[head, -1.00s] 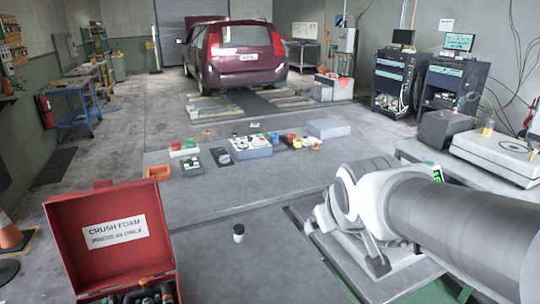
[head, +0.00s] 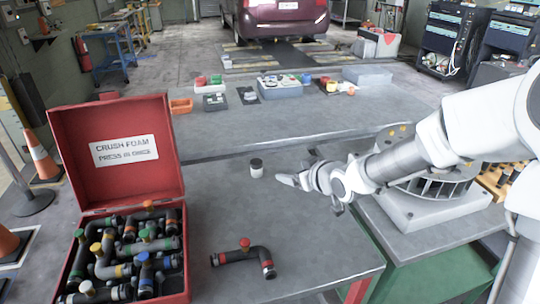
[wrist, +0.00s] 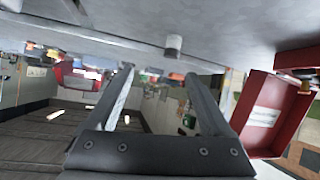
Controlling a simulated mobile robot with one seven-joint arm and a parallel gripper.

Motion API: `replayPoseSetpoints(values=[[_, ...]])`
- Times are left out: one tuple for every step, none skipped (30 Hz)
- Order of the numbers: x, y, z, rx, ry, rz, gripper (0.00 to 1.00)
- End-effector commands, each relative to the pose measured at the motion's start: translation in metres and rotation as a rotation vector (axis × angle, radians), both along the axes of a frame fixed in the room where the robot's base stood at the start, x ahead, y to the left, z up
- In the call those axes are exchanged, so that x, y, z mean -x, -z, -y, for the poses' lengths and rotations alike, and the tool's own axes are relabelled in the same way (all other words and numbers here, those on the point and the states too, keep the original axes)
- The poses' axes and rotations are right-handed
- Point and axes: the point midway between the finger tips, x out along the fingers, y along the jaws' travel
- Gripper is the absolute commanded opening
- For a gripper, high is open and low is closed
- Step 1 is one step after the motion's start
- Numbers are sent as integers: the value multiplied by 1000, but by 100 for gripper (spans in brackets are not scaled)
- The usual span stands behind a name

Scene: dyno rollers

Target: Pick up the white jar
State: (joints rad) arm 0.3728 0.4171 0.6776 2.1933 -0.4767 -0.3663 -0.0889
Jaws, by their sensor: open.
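The white jar (head: 256,169) is small, with a dark lid, and stands upright on the grey table. My gripper (head: 284,180) is just right of the jar in the head view, apart from it. In the wrist view the picture is upside down, and the jar (wrist: 173,46) shows beyond the open, empty fingers (wrist: 158,75). It lies roughly in line with the gap between them, nearer the right finger. How far the fingertips are from the jar is hard to tell.
An open red case (head: 117,150) labelled crush foam holds several pipe pieces at left. A loose black elbow pipe (head: 243,255) with a red knob lies in front. A round fixture (head: 430,180) stands at right. Small parts and bins sit on the table farther back.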

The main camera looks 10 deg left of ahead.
Motion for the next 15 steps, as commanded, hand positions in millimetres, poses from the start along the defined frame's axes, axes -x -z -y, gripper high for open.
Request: replayPoseSetpoints(values=[[-3,16,-7,-45,-16,3,84],[-4,18,-12,-69,-28,11,84],[-5,20,-17,-98,-38,20,84],[-6,22,-21,-117,-45,25,84],[-7,22,-24,-132,-53,31,84],[-8,23,-27,-151,-58,35,84],[-8,23,-28,-161,-61,38,84],[-9,23,-30,-171,-64,42,84],[-9,23,-32,-179,-67,44,84],[-10,24,-34,-183,-69,45,84],[-12,25,-36,-185,-71,47,84],[-15,27,-39,-188,-72,48,84],[-18,29,-42,-188,-72,47,84],[-22,32,-46,-187,-72,46,84],[-27,36,-51,-186,-73,46,84]])
